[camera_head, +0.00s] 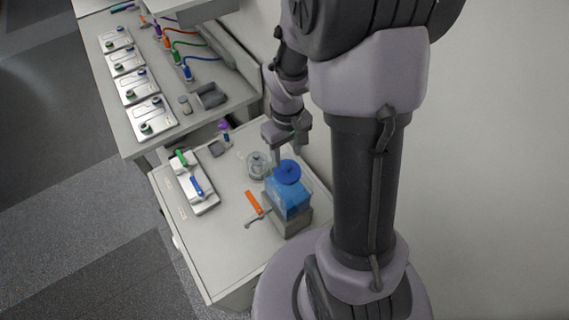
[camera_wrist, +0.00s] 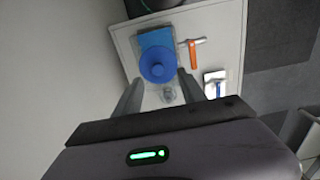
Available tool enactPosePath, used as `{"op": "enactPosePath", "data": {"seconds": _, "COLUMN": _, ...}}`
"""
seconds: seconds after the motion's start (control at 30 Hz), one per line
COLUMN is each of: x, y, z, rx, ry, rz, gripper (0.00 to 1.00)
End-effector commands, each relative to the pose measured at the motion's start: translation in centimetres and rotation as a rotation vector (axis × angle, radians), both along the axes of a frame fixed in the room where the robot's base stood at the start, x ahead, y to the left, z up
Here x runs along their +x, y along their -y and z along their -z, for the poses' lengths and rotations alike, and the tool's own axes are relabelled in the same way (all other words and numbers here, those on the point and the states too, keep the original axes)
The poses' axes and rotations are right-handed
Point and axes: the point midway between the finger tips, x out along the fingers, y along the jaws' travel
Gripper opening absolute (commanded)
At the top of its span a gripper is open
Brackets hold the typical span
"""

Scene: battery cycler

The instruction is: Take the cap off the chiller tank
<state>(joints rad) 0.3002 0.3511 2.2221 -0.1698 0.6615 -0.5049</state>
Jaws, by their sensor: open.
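The chiller tank (camera_head: 290,203) is a blue, clear-walled box on a grey base, standing on the white bench; it also shows in the wrist view (camera_wrist: 155,38). Its round blue cap (camera_head: 287,171) with a raised knob sits on top, and the cap also shows in the wrist view (camera_wrist: 158,66). My gripper (camera_head: 287,150) is above and just behind the cap, pointing down. In the wrist view its two fingers (camera_wrist: 158,94) are spread apart with the cap just beyond their tips, and nothing is between them.
A clear round jar (camera_head: 257,166) stands left of the tank. An orange-handled valve (camera_head: 254,203) sticks out at the tank's left. A white block with green and blue handles (camera_head: 194,185) lies farther left. The bench front is bare.

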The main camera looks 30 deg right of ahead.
Motion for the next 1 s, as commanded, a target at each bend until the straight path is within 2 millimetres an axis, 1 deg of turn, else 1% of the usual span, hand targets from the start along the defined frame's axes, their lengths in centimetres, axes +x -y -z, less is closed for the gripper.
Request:
{"op": "enactPosePath", "data": {"seconds": 0.07, "x": 0.0, "y": 0.0, "z": 0.9, "rx": 0.001, "ry": -0.002, "rz": 0.000, "gripper": 0.48}}
{"op": "enactPosePath", "data": {"seconds": 0.2, "x": 0.1, "y": 0.3, "z": 3.8, "rx": 0.001, "ry": -0.003, "rz": 0.000, "gripper": 0.48}}
{"op": "enactPosePath", "data": {"seconds": 0.3, "x": 0.2, "y": 0.3, "z": 5.2, "rx": 0.000, "ry": -0.001, "rz": 0.000, "gripper": 0.48}}
{"op": "enactPosePath", "data": {"seconds": 0.37, "x": 0.2, "y": 0.3, "z": 5.5, "rx": 0.000, "ry": 0.001, "rz": 0.000, "gripper": 0.48}}
{"op": "enactPosePath", "data": {"seconds": 0.53, "x": 0.2, "y": 0.3, "z": 5.5, "rx": -0.001, "ry": 0.002, "rz": 0.000, "gripper": 0.48}}
{"op": "enactPosePath", "data": {"seconds": 0.57, "x": 0.2, "y": 0.3, "z": 5.4, "rx": -0.001, "ry": 0.002, "rz": 0.000, "gripper": 0.44}}
{"op": "enactPosePath", "data": {"seconds": 0.7, "x": 0.2, "y": 0.3, "z": 5.4, "rx": -0.001, "ry": 0.002, "rz": 0.000, "gripper": 0.17}}
{"op": "enactPosePath", "data": {"seconds": 0.8, "x": 0.2, "y": 0.3, "z": 5.4, "rx": -0.001, "ry": 0.002, "rz": 0.000, "gripper": 0.00}}
{"op": "enactPosePath", "data": {"seconds": 1.0, "x": 0.2, "y": 0.3, "z": 5.4, "rx": -0.001, "ry": 0.002, "rz": 0.000, "gripper": 0.00}}
